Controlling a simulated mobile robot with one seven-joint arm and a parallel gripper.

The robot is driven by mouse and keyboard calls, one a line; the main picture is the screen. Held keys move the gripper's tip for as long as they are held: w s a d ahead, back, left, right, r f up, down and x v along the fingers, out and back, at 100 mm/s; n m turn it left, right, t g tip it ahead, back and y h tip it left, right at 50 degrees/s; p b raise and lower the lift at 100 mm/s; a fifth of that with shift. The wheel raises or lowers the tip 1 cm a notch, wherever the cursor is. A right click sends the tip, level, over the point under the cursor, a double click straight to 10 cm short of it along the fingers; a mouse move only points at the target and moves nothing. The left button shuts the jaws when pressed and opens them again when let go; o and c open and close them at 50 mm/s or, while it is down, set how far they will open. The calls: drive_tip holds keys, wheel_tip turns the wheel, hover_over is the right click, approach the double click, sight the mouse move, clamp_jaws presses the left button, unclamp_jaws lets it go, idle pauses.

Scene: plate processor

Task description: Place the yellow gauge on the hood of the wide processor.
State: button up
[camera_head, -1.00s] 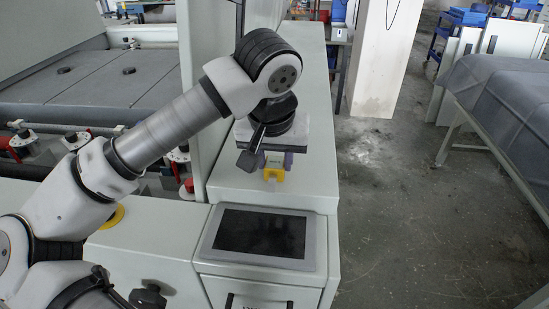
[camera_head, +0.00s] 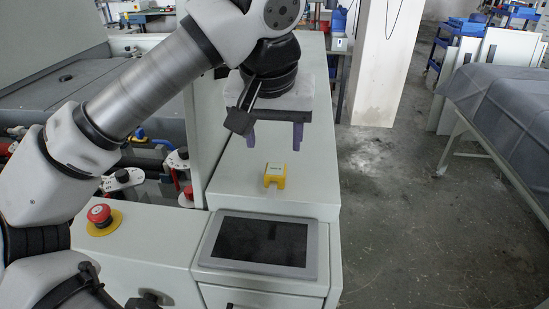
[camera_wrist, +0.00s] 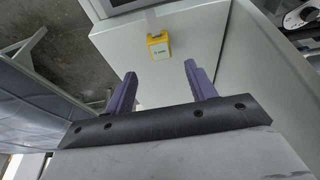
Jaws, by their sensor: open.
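The yellow gauge (camera_head: 275,175) is a small block with a pale label on top. It sits upright on the light grey hood (camera_head: 255,165) of the processor, a little behind the tilted screen. My gripper (camera_head: 275,146) is open and empty, raised above the hood and behind the gauge, with its two purple fingers apart. In the wrist view the gauge (camera_wrist: 158,46) stands beyond the fingertips (camera_wrist: 160,72), roughly between their directions. A gap separates the fingers from the gauge.
A dark screen (camera_head: 258,242) is set in the panel in front of the gauge. A red emergency button (camera_head: 99,214) on a yellow base is at left. A covered table (camera_head: 505,95) stands at right across bare floor.

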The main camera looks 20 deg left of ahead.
drive_tip(key=shift+v, duration=2.1)
